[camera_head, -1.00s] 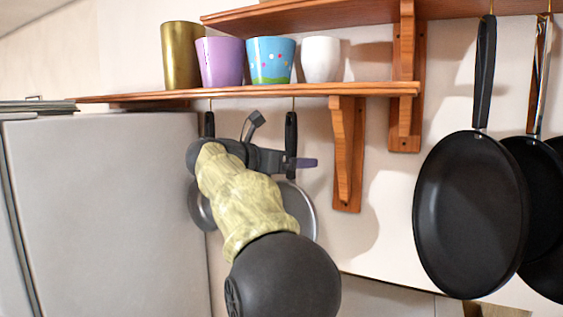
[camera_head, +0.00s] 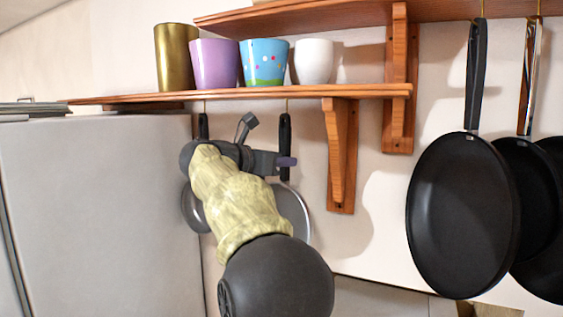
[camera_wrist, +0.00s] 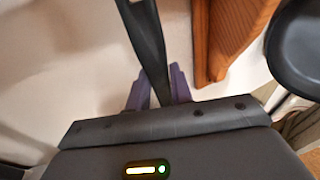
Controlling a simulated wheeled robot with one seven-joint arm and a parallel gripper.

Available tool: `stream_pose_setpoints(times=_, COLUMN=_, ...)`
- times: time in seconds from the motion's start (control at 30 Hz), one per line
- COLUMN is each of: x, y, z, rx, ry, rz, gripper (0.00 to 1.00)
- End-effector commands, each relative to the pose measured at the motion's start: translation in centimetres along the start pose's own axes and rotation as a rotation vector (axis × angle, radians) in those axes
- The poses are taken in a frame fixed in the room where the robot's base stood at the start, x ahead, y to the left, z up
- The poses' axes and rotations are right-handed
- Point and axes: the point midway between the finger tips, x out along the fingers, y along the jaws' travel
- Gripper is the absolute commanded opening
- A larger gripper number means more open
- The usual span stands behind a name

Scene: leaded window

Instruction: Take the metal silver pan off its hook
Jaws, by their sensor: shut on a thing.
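The silver pan (camera_head: 294,211) hangs by its black handle (camera_head: 285,134) from a hook under the lower wooden shelf; my arm hides part of its bowl. My gripper (camera_head: 286,161) is at the handle, below the shelf edge. In the wrist view the purple fingers of my gripper (camera_wrist: 158,92) are shut on the dark handle (camera_wrist: 148,45), one on each side. The handle still hangs close to upright under the shelf. The hook itself is too small to make out clearly.
A second pan (camera_head: 194,208) hangs just left, partly behind my arm. A wooden bracket (camera_head: 340,150) stands close to the right. Several cups, including a purple cup (camera_head: 214,64), stand on the shelf (camera_head: 300,93) above. Large black pans (camera_head: 463,215) hang farther right; a grey fridge (camera_head: 95,210) is left.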

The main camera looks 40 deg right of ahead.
Motion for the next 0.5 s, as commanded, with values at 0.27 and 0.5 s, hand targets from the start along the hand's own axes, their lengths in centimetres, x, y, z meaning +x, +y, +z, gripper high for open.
stream_pose_setpoints(times=0.27, x=-0.01, y=0.01, z=0.02, rx=0.000, ry=0.000, rz=0.000, gripper=0.00)
stream_pose_setpoints(times=0.5, x=-0.06, y=-0.03, z=0.33, rx=0.002, ry=-0.003, rz=0.001, gripper=0.00)
